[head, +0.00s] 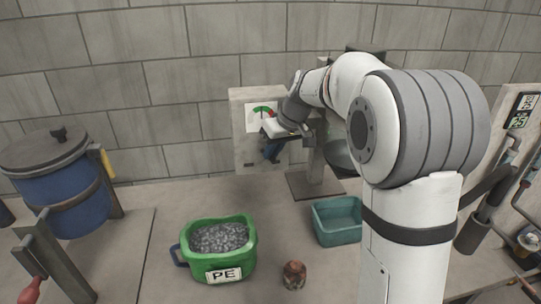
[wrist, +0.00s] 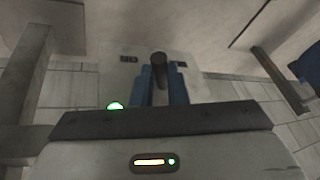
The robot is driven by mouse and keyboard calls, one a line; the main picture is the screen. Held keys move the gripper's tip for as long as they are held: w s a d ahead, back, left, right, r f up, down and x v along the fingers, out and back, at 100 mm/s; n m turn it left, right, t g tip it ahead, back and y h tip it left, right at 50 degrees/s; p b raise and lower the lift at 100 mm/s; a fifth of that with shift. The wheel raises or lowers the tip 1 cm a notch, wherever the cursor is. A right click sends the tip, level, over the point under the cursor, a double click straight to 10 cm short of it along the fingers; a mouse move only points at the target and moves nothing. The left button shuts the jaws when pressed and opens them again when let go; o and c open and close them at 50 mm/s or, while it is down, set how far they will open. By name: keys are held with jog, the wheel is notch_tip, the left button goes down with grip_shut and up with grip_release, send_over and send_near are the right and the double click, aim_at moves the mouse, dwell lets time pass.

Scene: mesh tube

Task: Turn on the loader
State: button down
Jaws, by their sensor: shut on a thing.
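The loader's control box (head: 242,145) stands against the back wall in the head view, with a gauge (head: 262,113) with a green and red arc on its face. My gripper (head: 271,153) is in front of the box's lower face, its blue fingers pointing at it. In the wrist view my gripper (wrist: 160,88) is shut on a dark lever (wrist: 159,64) that sticks out from a pale plate. Two small dark labels (wrist: 128,59) flank the lever; I cannot read them. A green light (wrist: 115,106) glows beside the fingers. In the head view the lever is hidden by my gripper.
A green PE bucket (head: 252,245) of grey pellets and a teal bin (head: 338,222) stand on the floor. A small brownish object (head: 294,275) lies between them. A lidded blue drum (head: 67,205) is at left. A display panel (head: 518,110) is at right.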

dwell(0.3)
jog(key=c, duration=1.4)
grip_release()
jog(key=shift+c, duration=0.2)
jog(key=shift+d, duration=0.1)
jog(key=v, duration=0.7)
jog(key=shift+r, duration=0.4)
jog(key=shift+d, duration=0.1)
jog(key=s+d+f+m+h, duration=0.1)
jog(key=s+f, duration=0.3)
jog(key=s, duration=0.5)
jog(key=s+d+f+m+h, duration=0.1)
jog(key=s+d+f+m, duration=0.2)
jog(key=s, duration=0.7)
jog(key=s+d+f+m+h, duration=0.1)
jog(key=s+f, duration=0.4)
jog(key=s, duration=0.5)
jog(key=shift+d+m+h, duration=0.4)
jog(key=shift+d+h, duration=0.1)
jog(key=shift+d, duration=0.2)
